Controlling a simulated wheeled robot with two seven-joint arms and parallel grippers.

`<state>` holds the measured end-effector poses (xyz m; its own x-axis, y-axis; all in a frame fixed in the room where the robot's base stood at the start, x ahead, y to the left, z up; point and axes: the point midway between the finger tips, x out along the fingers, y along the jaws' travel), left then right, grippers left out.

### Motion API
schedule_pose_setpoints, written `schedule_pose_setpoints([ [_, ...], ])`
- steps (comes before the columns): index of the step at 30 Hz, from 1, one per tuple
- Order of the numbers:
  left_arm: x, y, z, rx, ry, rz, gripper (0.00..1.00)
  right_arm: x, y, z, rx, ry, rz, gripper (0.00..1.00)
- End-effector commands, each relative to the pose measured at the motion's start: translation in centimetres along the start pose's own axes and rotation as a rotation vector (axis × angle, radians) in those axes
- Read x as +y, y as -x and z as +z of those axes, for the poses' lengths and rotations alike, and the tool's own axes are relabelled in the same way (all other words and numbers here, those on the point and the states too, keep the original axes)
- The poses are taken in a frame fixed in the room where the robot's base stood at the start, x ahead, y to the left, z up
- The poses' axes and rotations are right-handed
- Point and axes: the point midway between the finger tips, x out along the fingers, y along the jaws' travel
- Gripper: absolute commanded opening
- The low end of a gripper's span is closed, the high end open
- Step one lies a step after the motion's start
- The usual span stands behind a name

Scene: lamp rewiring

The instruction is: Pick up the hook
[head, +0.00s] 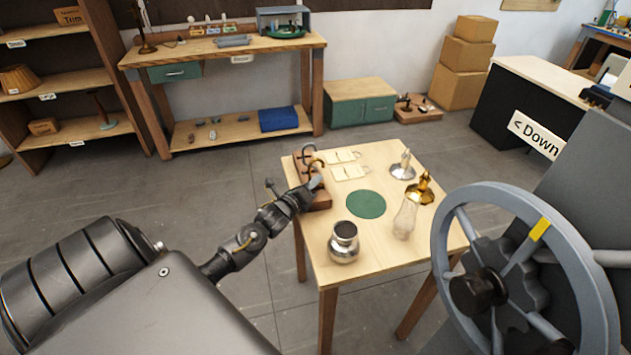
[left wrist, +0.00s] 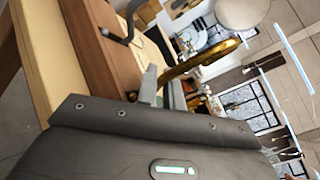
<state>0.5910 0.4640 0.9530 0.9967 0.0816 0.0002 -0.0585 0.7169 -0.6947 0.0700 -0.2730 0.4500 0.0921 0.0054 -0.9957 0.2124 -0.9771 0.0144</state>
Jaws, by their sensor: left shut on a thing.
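A wooden block (head: 321,201) stands at the left edge of the small table, with hooks on it. A brass-coloured hook (head: 317,162) rises at my left gripper (head: 315,183). In the left wrist view, the curved brass hook (left wrist: 212,60) runs up from between the fingers of my left gripper (left wrist: 163,91), which is shut on it. I cannot tell whether its lower end still touches the block. A dark grey hook (head: 307,150) stands behind it, and it also shows on the block in the left wrist view (left wrist: 121,34). My right gripper is out of view.
The small table (head: 300,229) also holds a green disc (head: 366,204), a metal pot (head: 343,241), a glass chimney (head: 405,217), a brass burner (head: 420,188), a silver lamp part (head: 403,167) and pale cards (head: 351,172). A large handwheel (head: 451,249) stands at right.

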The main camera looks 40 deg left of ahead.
Motion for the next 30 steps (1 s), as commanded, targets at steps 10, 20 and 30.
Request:
schedule_pose_setpoints([
  [10, -1.1, 0.0, 1.1, -0.001, -0.003, -0.004, 0.00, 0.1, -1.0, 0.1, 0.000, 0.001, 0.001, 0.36],
  [20, -5.2, 3.6, 4.8, -0.001, -0.004, -0.004, 0.00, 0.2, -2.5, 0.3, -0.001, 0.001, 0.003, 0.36],
  [30, -8.7, 11.0, 7.4, 0.002, -0.003, -0.001, 0.00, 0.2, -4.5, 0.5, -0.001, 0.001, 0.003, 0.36],
])
